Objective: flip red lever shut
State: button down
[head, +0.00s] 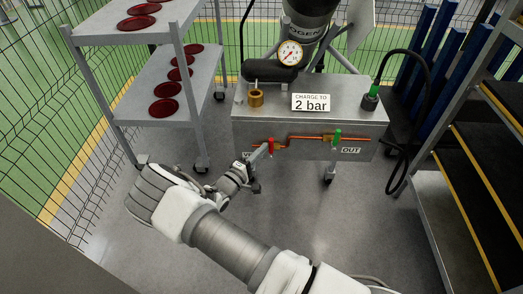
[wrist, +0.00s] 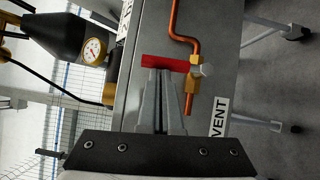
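In the wrist view the red lever (wrist: 168,63) lies across the picture, beside a brass valve fitting (wrist: 192,85). My gripper (head: 260,150) is just left of the lever. In the wrist view my gripper (wrist: 163,72) has its fingers side by side, with their tips at the lever's edge. They look shut, with nothing clearly between them; contact with the lever cannot be told.
A green lever (head: 337,136) stands on the pipe's right part, above the OUT label (head: 351,150). The VENT label (wrist: 219,118) is near the red lever. The cart (head: 350,122) carries a gauge (head: 290,53). A shelf (head: 140,68) with red discs is left; stairs (head: 470,170) are right.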

jog(key=shift+a, duration=0.1)
jog(key=w+a+v, duration=0.1)
jog(key=a+v, duration=0.1)
jog(key=v, duration=1)
jog(key=shift+a+r+b, duration=0.25)
jog(key=shift+b, duration=0.2)
